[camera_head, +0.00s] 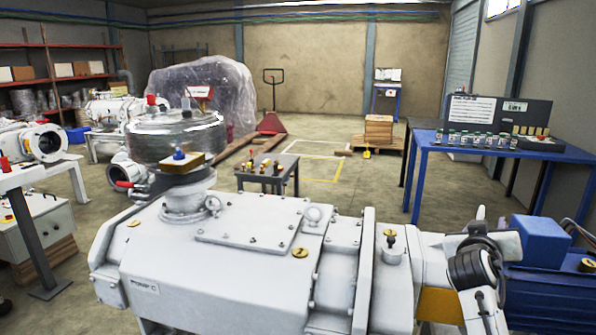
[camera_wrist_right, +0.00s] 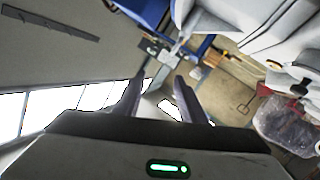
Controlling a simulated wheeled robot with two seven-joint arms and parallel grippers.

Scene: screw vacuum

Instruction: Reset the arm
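My right arm shows at the right edge of the large white vacuum pump (camera_head: 250,260) in the head view, with white and black links. My right gripper (camera_head: 491,218) seems to point upward there, and its fingers are hard to make out at this size. In the right wrist view the two dark fingers of my right gripper (camera_wrist_right: 157,80) stand apart with nothing between them. My left arm and left gripper are not in the head view.
A blue box-shaped unit (camera_head: 540,242) stands close to the right of my right arm. A blue table (camera_head: 480,148) with small bottles is behind it. A small grey table (camera_head: 268,172) with parts stands beyond the pump.

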